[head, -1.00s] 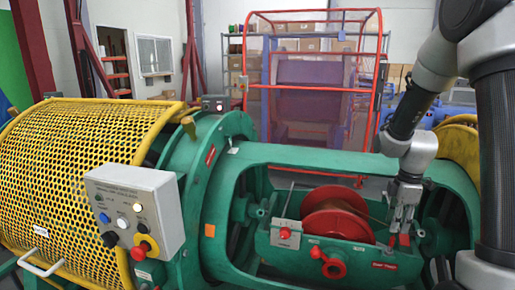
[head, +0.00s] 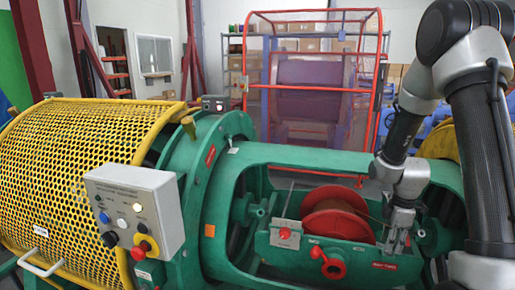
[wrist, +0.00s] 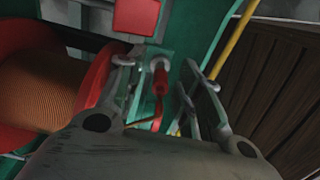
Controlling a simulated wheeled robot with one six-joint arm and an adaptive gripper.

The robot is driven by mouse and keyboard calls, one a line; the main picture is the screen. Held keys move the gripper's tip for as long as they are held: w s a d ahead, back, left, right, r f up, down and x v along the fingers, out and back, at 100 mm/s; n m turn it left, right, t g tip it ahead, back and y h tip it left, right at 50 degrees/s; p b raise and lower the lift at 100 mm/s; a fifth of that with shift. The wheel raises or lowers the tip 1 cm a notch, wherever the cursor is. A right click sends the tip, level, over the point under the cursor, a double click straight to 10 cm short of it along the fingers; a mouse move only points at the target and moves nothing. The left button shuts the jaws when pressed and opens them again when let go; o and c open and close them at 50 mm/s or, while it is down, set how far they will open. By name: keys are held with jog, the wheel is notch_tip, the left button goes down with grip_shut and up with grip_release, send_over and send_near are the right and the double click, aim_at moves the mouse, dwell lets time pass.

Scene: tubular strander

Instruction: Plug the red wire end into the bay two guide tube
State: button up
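The red wire end (wrist: 160,80) shows in the wrist view as a short red sleeve with a thin reddish wire curving below it. It lies between the two spread fingers of my gripper (wrist: 158,88), with a gap on each side. In the head view my gripper (head: 396,243) points down at the right end of the cradle, just right of the red reel (head: 338,217). The wire end is hard to tell apart from the fingers there. I cannot pick out the bay two guide tube in either view.
The green strander tube frame (head: 300,158) surrounds the cradle opening. A red knob (head: 330,263) sticks out at the front. A grey control box (head: 133,208) and yellow mesh guard (head: 75,150) stand at left. A red-framed cage (head: 312,85) is behind.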

jog(key=shift+f, duration=0.6)
dwell(0.6)
grip_shut()
jog(key=shift+r, duration=3.05)
